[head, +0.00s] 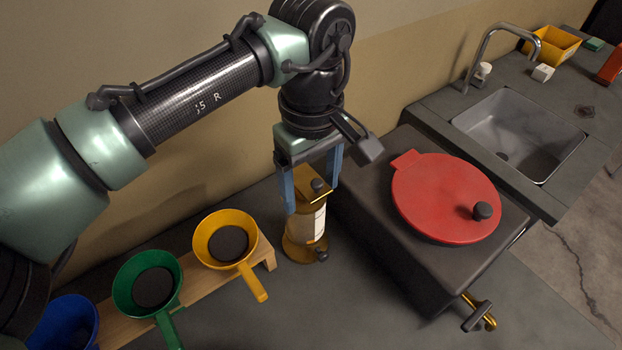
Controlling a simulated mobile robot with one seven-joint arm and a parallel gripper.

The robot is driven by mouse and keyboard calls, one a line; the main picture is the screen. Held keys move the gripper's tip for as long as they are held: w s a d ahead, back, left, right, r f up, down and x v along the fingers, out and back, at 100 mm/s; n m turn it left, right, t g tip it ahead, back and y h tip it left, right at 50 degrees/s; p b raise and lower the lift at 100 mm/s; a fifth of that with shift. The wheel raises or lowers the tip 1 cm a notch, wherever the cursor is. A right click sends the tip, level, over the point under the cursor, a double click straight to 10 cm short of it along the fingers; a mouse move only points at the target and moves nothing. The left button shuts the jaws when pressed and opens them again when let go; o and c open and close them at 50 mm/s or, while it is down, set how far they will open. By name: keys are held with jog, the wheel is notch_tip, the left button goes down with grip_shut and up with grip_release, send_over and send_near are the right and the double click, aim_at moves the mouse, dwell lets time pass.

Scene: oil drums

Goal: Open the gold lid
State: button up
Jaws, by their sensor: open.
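A gold drum (301,246) with a white label stands upright on the counter in the middle of the head view. One finger shows at the left of the lid and one at the right. Whether either finger touches the lid or drum cannot be told. The back of the lid is partly hidden by the gripper.
Right of the drum is a dark box (380,230) with a round red lid (440,190) and a brass tap. A yellow funnel (222,220), a green funnel and a blue container stand at the left. A sink (520,120) is at the back right.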

jog(key=c, duration=0.8)
jog(key=shift+w+r+p, duration=0.1)
jog(key=shift+r+p, duration=0.6)
jog(key=shift+p, duration=0.2)
jog(key=shift+r, duration=0.15)
jog(key=shift+w+a+r+p, duration=0.15)
jog(key=shift+r+p, duration=0.35)
jog(key=shift+p, duration=0.3)
jog(key=shift+w+a+r, duration=0.1)
jog(key=shift+w+a+r+p, duration=0.15)
jog(key=shift+w+r+p, duration=0.2)
jog(key=shift+p, duration=0.45)
jog(key=shift+s+r, duration=0.1)
